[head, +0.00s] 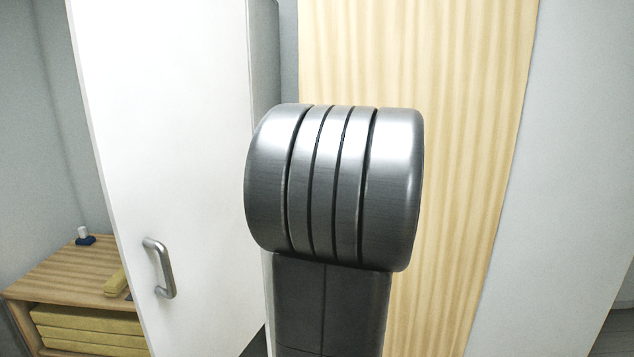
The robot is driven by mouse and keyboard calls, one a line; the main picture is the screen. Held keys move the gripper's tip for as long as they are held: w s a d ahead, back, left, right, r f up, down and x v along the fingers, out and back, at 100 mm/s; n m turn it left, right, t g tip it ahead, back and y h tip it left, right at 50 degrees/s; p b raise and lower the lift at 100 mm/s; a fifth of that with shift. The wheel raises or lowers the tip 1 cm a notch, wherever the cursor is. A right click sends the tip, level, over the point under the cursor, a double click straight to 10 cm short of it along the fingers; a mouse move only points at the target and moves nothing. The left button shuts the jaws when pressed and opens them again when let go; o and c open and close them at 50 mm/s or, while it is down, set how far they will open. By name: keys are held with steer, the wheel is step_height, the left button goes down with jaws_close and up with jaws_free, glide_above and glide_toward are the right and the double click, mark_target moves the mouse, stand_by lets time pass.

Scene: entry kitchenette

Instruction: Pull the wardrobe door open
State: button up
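The white wardrobe door (175,120) stands upright on the left of the head view. A grey metal bar handle (161,268) is fixed upright on its lower part, nearer the left edge. Nothing is seen touching the handle. A narrow grey side face (264,60) shows along the right of the white front. I cannot tell from this view whether the door is fully closed or slightly ajar. My grey arm link stands in the middle, to the right of the handle, and covers the lower right part of the wardrobe. My gripper is not in view.
A low wooden cabinet (55,275) with folded yellow cloths (85,330) inside stands at left. A small dark-and-white object (84,237) and a yellow item (115,284) lie on top. A light wood panel (450,150) stands behind my arm, with a pale wall (570,150) at right.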

steer(key=b+x, duration=0.1)
steer(key=x, duration=0.4)
steer(key=p+v, duration=0.1)
steer(key=v, duration=0.3)
steer(key=shift+s+d, duration=0.1)
steer(key=shift+d, duration=0.15)
steer(key=shift+a, duration=0.15)
